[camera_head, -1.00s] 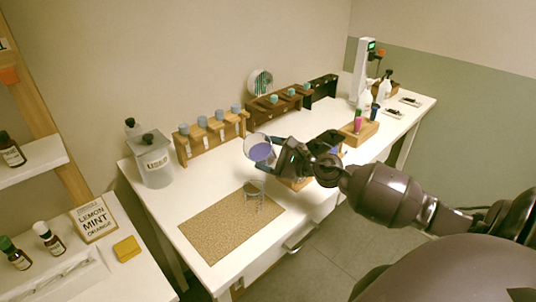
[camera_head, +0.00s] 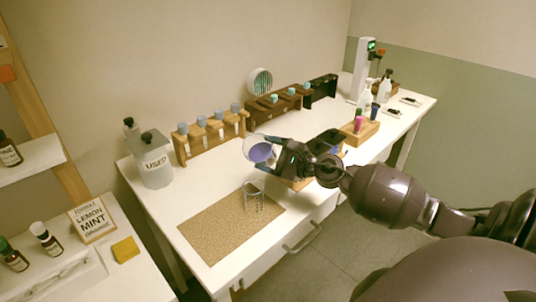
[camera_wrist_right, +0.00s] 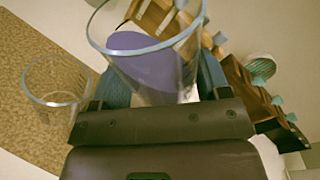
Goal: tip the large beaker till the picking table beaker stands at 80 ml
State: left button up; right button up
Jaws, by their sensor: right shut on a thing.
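The large beaker (camera_head: 260,151) is clear glass with purple-blue liquid. My right gripper (camera_head: 280,152) is shut on it and holds it above the table, tilted. In the right wrist view the large beaker (camera_wrist_right: 150,60) sits between the fingers of my right gripper (camera_wrist_right: 160,85), with its liquid along one side. The picking table beaker (camera_head: 253,196) is a smaller clear glass with markings, upright on the tan mat (camera_head: 222,232), below and apart from the large one. It also shows in the right wrist view (camera_wrist_right: 58,90) and looks empty. My left gripper is not in view.
A grey container marked USED (camera_head: 153,165) stands at the table's left end. A light wooden rack (camera_head: 212,140) and a dark rack (camera_head: 280,103) with stoppered bottles line the back. A wooden block (camera_head: 360,132) with small bottles is to the right. The mat's front is clear.

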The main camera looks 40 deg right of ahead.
dwell(0.4)
jog(key=shift+r+n+b, duration=0.25)
jog(key=shift+n+b, duration=0.3)
jog(key=shift+n, duration=0.15)
jog(key=shift+r+n+b, duration=0.2)
jog(key=shift+n+b, duration=0.1)
jog(key=shift+n, duration=0.1)
jog(key=shift+r, duration=0.1)
dwell(0.6)
jog(key=shift+r+n+t+b, duration=0.4)
jog(key=shift+n+b, duration=0.4)
jog(key=shift+b, duration=0.05)
dwell(5.0)
